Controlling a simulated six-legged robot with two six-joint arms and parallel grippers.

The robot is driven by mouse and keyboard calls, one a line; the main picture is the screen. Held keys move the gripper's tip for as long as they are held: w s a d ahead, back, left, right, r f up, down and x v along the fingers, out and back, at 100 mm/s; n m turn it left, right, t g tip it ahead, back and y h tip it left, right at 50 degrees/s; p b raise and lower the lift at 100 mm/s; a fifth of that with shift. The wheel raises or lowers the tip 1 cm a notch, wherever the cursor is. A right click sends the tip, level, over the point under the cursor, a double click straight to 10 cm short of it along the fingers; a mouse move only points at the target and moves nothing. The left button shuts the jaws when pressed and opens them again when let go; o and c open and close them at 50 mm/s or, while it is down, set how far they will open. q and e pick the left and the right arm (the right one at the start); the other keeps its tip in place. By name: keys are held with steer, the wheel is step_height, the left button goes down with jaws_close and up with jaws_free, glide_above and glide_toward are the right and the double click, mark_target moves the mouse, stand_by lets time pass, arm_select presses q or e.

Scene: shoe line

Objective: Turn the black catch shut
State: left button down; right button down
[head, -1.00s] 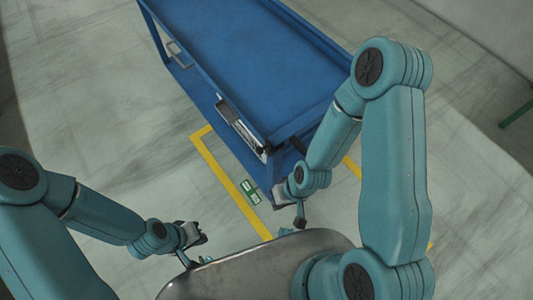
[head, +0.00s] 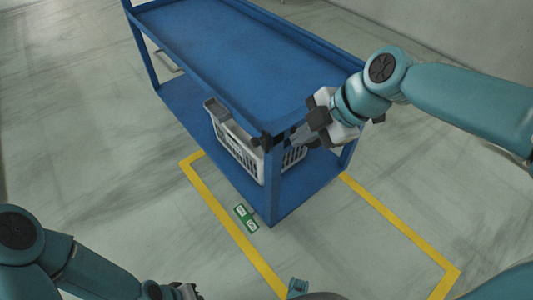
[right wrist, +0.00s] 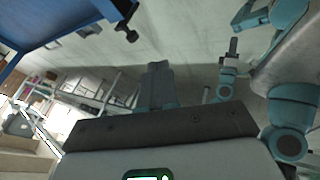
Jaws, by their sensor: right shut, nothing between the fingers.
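The black catch (head: 265,140) is a small dark piece at the near corner of the blue cart (head: 230,60), just below the top tray's edge. In the right wrist view a black knob-like catch (right wrist: 126,32) hangs off the blue edge at the upper left. Whether it is turned open or shut is too small to tell. My right gripper (head: 302,136) is beside the cart's near end, just right of the catch; its fingers are shut and empty, seemingly apart from the catch. My left gripper (head: 185,291) is low at the bottom edge, partly cut off, away from the cart.
A white basket (head: 232,146) stands on the cart's lower shelf (head: 185,100). Yellow tape (head: 232,225) marks the floor around the cart's near end, with a green-and-white label (head: 246,217) on the floor. The floor left of the cart is clear.

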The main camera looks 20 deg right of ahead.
mark_target(266, 143)
steer(key=shift+w+a+f+b, duration=0.45)
steer(key=shift+w+a+f, duration=0.4)
steer(key=shift+w+f, duration=0.55)
steer(key=shift+w+a+f+b, duration=0.4)
steer(key=shift+w+a+f, duration=0.45)
steer(key=shift+w+f, duration=0.5)
steer(key=shift+w+a+f+b, duration=0.45)
steer(key=shift+w+a+f, duration=0.55)
steer(key=shift+f, duration=0.7)
steer(key=shift+w+d, duration=0.1)
steer(key=shift+d, duration=0.05)
